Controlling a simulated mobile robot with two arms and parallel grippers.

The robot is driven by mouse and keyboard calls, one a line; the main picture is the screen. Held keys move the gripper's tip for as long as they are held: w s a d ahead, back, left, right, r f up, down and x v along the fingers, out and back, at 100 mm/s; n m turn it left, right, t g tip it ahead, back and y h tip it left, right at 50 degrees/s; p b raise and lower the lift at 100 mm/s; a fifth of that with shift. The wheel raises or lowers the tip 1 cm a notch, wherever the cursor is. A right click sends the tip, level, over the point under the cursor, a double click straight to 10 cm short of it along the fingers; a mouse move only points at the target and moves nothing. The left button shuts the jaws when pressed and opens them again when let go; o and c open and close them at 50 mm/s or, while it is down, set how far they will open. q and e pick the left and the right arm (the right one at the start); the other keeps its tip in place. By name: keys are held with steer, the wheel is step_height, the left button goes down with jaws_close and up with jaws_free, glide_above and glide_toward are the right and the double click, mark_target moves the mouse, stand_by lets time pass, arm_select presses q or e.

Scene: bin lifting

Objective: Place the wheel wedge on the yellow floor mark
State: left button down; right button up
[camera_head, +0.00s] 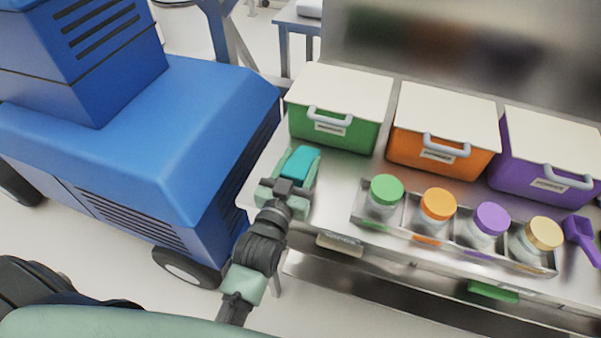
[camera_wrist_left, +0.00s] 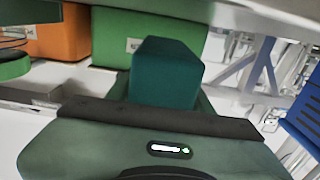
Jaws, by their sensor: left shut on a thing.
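The wheel wedge (camera_head: 303,160) is a teal block at the left end of the steel table, beside the green bin. My left gripper (camera_head: 297,172) reaches in from below and is shut on it, with a finger on each side. In the left wrist view the wedge (camera_wrist_left: 167,72) stands out dark teal beyond the gripper body. I cannot tell whether the wedge touches the table top. The yellow floor mark is not in view. My right gripper is not in view.
A green bin (camera_head: 335,134), an orange bin (camera_head: 440,157) and a purple bin (camera_head: 545,182) line the back of the steel table (camera_head: 335,190). A rack (camera_head: 408,214) of lidded jars stands in front. A purple scoop (camera_head: 580,236) lies right. A blue vehicle (camera_head: 165,140) stands close left.

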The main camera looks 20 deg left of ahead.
arm_select(q)
step_height(320, 180, down, 3)
steer(key=shift+w+b, duration=0.1)
steer(key=shift+b, duration=0.85)
steer(key=shift+w, duration=0.15)
steer(key=shift+s, duration=0.2)
steer(key=c, duration=0.6)
jaws_free()
steer(key=shift+f, duration=0.15)
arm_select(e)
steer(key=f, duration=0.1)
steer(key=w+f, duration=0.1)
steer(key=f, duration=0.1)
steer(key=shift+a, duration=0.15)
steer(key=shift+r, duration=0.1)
